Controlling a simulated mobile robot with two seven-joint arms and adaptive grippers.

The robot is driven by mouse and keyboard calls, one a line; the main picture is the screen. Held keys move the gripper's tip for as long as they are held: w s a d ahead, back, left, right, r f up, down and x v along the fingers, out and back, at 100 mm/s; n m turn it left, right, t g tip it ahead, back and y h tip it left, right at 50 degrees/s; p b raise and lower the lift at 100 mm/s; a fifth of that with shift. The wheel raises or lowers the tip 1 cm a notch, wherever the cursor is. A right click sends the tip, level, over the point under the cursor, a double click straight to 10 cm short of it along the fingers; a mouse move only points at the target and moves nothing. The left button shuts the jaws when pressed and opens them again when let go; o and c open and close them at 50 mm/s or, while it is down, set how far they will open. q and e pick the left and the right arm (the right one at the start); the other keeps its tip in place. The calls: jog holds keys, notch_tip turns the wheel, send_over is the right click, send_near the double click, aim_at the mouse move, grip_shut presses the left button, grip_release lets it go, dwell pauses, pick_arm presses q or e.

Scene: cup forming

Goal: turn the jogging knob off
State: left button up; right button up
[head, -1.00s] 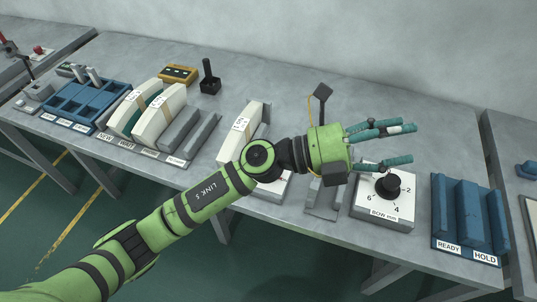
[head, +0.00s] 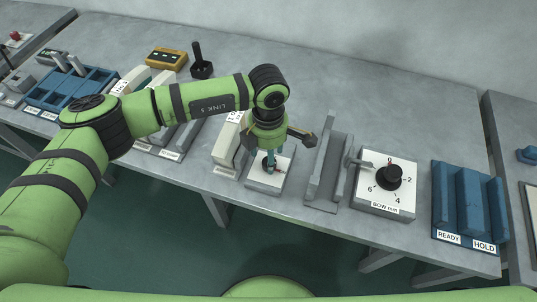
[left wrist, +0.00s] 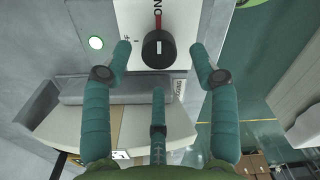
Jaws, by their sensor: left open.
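The jogging knob (left wrist: 158,48) is a black round knob on a white box (left wrist: 190,15) in the left wrist view. A red mark runs from it toward the "ON" lettering; part of an "OFF" label shows at its side. In the head view, the white box (head: 262,184) stands near the table's front edge, its knob partly hidden by my fingers. My left gripper (head: 270,160) points down over it, and it also shows in the left wrist view (left wrist: 158,62). Its teal fingers are open, spread on both sides of the knob; contact cannot be told. My right gripper is not in view.
To the right stand a grey slotted block (head: 328,165), a "BOW mm" dial box (head: 372,203) and a blue READY/HOLD block (head: 468,205). A white curved block (head: 228,148) stands close at left. Behind are a joystick (head: 201,66) and yellow box (head: 166,58).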

pick_arm(q)
notch_tip(320, 180, down, 2)
jog(key=shift+f, duration=0.4)
jog(key=c, duration=1.1)
jog(key=shift+c, duration=0.2)
